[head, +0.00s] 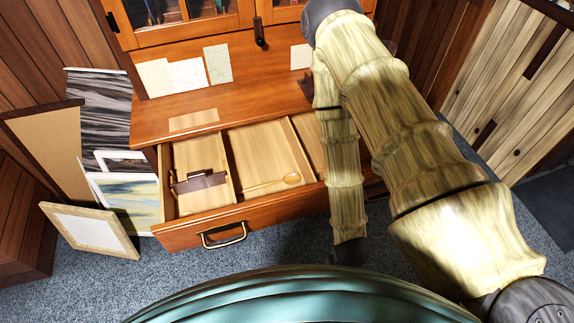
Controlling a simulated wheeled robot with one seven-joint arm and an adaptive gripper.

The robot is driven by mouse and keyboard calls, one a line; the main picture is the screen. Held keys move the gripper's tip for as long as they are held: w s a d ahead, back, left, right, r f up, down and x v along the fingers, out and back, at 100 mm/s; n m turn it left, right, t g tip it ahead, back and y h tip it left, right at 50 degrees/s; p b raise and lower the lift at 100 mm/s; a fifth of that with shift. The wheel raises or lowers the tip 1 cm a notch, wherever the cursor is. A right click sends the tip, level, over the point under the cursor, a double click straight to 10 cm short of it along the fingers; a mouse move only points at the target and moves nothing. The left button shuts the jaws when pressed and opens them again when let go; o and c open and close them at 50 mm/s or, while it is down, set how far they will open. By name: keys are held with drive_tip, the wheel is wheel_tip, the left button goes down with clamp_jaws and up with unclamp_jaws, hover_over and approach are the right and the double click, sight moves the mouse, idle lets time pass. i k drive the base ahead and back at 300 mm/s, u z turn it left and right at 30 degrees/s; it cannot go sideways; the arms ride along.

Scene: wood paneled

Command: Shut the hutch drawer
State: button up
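The hutch drawer (280,213) is pulled well out of the wooden hutch (240,60). Its front has a dark metal pull handle (224,237) left of the middle. Dividers split the drawer into compartments. The left one holds a dark flat object (198,182), and the middle one holds a wooden spoon (275,183). My forearm hangs down across the right part of the drawer and hides some of it. The forearm ends in a dark joint near the floor, in front of the drawer in the picture. My gripper's fingers do not show.
Framed pictures (90,230) and a cork board (48,148) lean left of the hutch, close to the drawer's left end. Paper cards (186,75) stand on the hutch. Some blue-grey carpet (280,250) is bare in front of the drawer. A pale plank panel (505,90) stands at right.

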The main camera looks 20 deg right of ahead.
sight(251, 154)
drive_tip(key=u, duration=2.85)
drive_tip(key=k, duration=1.05)
drive_tip(key=z, duration=2.65)
